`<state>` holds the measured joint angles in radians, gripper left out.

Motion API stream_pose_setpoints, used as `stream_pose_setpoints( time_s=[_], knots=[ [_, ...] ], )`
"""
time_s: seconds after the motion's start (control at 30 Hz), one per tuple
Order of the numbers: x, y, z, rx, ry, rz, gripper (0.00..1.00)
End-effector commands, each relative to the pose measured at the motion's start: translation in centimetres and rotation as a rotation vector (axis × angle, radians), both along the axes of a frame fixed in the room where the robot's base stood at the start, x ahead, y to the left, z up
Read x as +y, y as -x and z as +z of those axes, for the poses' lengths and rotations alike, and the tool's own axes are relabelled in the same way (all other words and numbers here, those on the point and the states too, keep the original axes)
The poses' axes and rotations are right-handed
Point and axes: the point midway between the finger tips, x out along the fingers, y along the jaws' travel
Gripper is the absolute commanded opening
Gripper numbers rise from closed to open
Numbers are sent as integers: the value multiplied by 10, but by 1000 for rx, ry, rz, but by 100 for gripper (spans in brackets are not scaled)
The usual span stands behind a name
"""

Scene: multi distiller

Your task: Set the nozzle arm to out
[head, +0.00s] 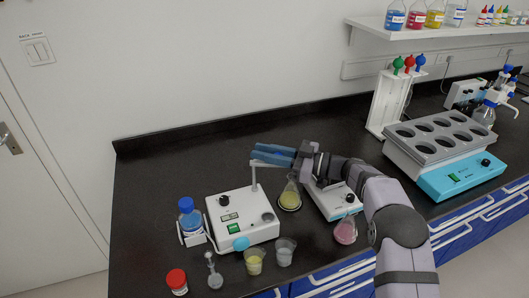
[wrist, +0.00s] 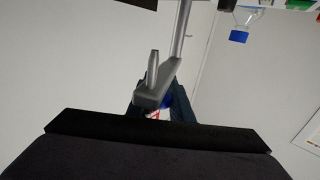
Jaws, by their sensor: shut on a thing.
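The nozzle arm (head: 267,163) is a thin pale bar on top of an upright post at the back of a white device (head: 243,205). It points to the right in the head view. In the wrist view the nozzle arm (wrist: 156,95) is a grey bar with a short upright tip, joined to a grey post. My gripper (head: 268,154), with blue fingers, reaches in from the right at the height of the nozzle arm. In the wrist view my gripper (wrist: 157,107) has its dark fingers on either side of the bar, shut on it. The exact contact is partly hidden.
A flask of yellow liquid (head: 289,197) stands under my wrist, right of the device. A second white device (head: 333,200) and a pink flask (head: 345,232) lie further right. A blue-capped bottle (head: 189,216) and small beakers (head: 254,261) surround the device. The bench's back left is clear.

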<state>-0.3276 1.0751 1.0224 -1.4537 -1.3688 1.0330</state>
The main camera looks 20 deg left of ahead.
Motion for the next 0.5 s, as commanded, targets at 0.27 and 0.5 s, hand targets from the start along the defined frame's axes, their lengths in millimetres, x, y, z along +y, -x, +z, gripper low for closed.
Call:
stream_pose_setpoints(
  time_s=[0.27, 0.5],
  knots=[
    [2, -1, 2, -1, -5, 43, 0],
    [2, -1, 3, 0, -6, 52, 0]
  ],
)
